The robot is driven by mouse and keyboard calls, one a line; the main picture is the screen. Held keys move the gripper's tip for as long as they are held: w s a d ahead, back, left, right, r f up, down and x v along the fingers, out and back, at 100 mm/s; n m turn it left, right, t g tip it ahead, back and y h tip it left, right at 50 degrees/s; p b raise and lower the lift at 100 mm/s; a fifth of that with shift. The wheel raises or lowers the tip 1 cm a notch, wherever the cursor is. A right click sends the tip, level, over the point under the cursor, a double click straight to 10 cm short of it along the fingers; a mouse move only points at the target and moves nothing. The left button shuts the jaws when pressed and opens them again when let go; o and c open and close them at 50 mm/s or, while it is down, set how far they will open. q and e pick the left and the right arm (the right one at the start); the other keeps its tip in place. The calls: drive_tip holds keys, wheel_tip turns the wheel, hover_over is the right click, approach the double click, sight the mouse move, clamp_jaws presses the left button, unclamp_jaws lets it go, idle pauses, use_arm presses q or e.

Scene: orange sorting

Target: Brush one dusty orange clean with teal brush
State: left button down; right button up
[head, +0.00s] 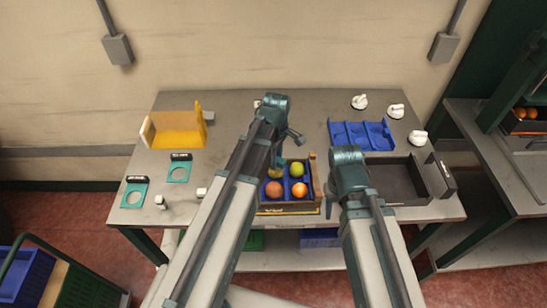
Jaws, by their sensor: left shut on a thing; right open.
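A wooden crate (317,178) with a blue divided insert stands at the table's front middle. It holds a green fruit (297,169) at the back right, a dull reddish orange (274,189) at the front left and a brighter orange (300,189) at the front right. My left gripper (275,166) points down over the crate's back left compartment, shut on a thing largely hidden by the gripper. Something yellowish shows there, too small to identify. My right gripper (331,205) is open and empty, just right of the crate. I cannot make out the teal brush clearly.
A dark tray (402,178) lies right of the crate, with a blue divided holder (361,135) behind it. Several white knob-like items stand at the back right. A yellow stand (178,138) and teal-framed cards (134,193) are at left. The table between them is mostly clear.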

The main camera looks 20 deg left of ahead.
use_arm(q)
drive_tip(key=shift+s+d, duration=0.2)
drive_tip(key=shift+d, duration=0.55)
drive_tip(key=shift+a, duration=0.2)
drive_tip(key=shift+w+a, duration=0.2)
drive_tip(key=shift+a, duration=0.4)
drive_tip(key=shift+w+a, duration=0.15)
drive_tip(key=shift+a, duration=0.45)
drive_tip(key=shift+d, duration=0.1)
drive_tip(key=shift+s+d, duration=0.2)
drive_tip(key=shift+d, duration=0.45)
drive_tip(key=shift+s+d, duration=0.15)
drive_tip(key=shift+d, duration=0.5)
drive_tip(key=shift+a, duration=0.15)
drive_tip(key=shift+w+a, duration=0.2)
drive_tip(key=shift+a, duration=0.45)
drive_tip(key=shift+w+a, duration=0.15)
drive_tip(key=shift+a, duration=0.45)
